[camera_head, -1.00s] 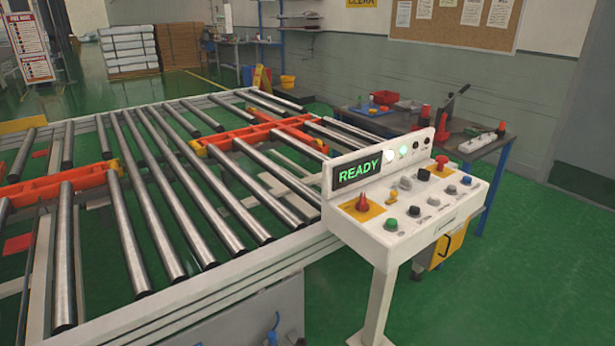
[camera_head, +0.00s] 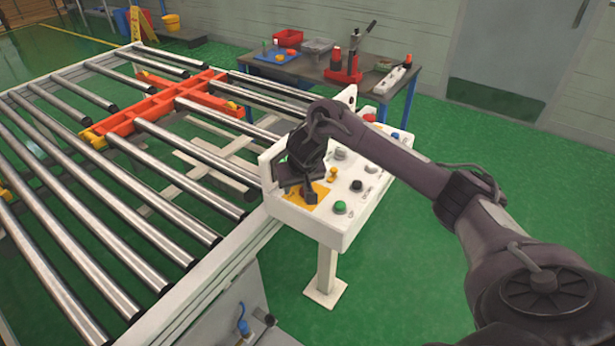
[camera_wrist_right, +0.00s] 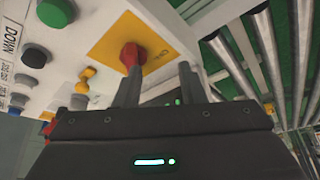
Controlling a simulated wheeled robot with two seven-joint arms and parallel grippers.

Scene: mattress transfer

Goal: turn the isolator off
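The isolator is a red rotary knob on a yellow plate, seen in the right wrist view (camera_wrist_right: 132,57). In the head view its yellow plate (camera_head: 318,190) shows on the white control console (camera_head: 335,238), but my right gripper (camera_head: 309,197) covers the knob. In the right wrist view the two fingers of my right gripper (camera_wrist_right: 158,88) stand apart. One finger is just below the knob and the other is to its right, over the plate's edge. The knob is not clearly between them. The console's display is hidden behind my right arm. My left gripper is out of view.
A green button (camera_head: 340,207), a black button (camera_head: 357,185) and a small yellow switch (camera_head: 332,174) sit close to the plate. The roller conveyor (camera_head: 150,190) borders the console on the left. A workbench (camera_head: 330,75) with tools stands behind. Green floor is clear at right.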

